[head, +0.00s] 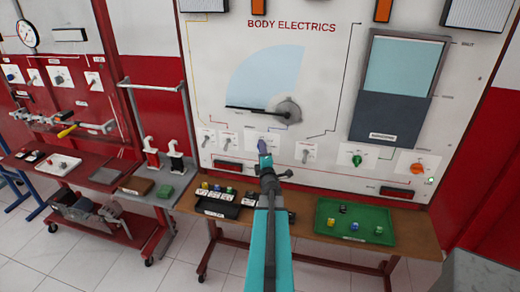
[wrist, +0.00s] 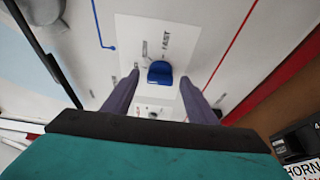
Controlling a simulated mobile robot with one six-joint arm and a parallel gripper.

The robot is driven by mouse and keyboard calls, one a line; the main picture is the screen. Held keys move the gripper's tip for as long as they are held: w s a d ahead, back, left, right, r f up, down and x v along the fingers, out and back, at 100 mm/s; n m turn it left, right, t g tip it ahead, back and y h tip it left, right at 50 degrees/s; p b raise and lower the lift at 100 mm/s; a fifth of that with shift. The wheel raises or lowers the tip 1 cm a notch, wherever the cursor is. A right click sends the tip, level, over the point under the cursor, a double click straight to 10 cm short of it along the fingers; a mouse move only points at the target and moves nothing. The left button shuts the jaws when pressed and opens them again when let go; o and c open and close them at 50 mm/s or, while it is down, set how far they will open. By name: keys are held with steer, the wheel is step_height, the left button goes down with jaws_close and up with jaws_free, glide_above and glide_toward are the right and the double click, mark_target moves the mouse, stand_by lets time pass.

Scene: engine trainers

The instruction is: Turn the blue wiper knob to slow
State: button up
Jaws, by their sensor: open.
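The blue wiper knob (wrist: 160,73) sits on a white plate (wrist: 165,30) on the panel, in the middle of the wrist view. The word FAST reads above it; a smaller mark to its left is too blurred to read. My gripper (wrist: 159,80) is open, one finger on each side of the knob, with a gap still showing beside it. In the head view my gripper (head: 264,148) is at the panel below the wiper motor (head: 288,110) and hides the knob. The black wiper arm (head: 255,108) lies roughly level across a pale blue screen area (head: 268,75).
White switch plates flank the knob, with a green knob (head: 356,160) and an orange knob (head: 418,169) to the right. A bench below holds a green tray (head: 325,228) and a black tray (head: 215,211). A red cart (head: 95,215) stands left.

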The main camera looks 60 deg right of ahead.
steer(key=shift+w+d, duration=0.15)
steer(key=shift+w, duration=0.1)
steer(key=c, duration=0.9)
steer(key=shift+d, duration=0.25)
steer(key=shift+c, duration=0.8)
steer(key=shift+a+f, duration=0.15)
steer(key=shift+a, duration=0.05)
